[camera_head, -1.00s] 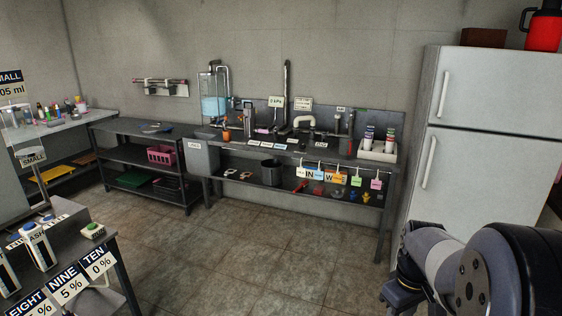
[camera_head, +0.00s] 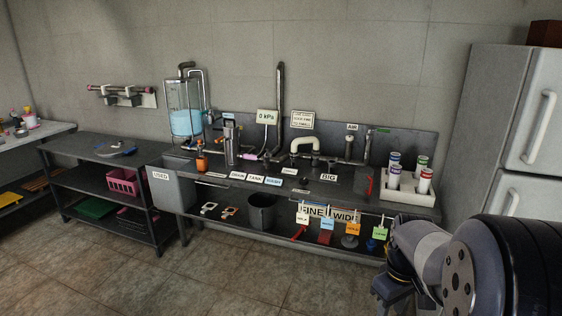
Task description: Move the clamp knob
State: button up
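The workbench (camera_head: 300,205) against the back wall carries a run of pipes and fittings. I cannot tell for sure which small part is the clamp knob. A small pink part (camera_head: 249,158) lies at the base of the pipes, and an orange fitting (camera_head: 201,162) stands left of it below the clear tank (camera_head: 184,112) of blue liquid. My gripper (camera_head: 392,291) seems to be the dark end at the lower right, in front of the bench's right end and apart from the pipes. Its fingers are not clear, and I see nothing held.
A grey bin marked USED (camera_head: 172,191) stands at the bench's left end, beside a dark shelf unit (camera_head: 100,147). A white tray (camera_head: 409,196) with several canisters is on the bench's right. A fridge (camera_head: 500,120) stands at right. The floor in front is clear.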

aim_at(303, 181)
jog(key=i, duration=1.85)
jog(key=i+u, duration=0.2)
jog(key=i, duration=0.2)
jog(key=i+l+u, duration=0.2)
jog(key=i, duration=0.25)
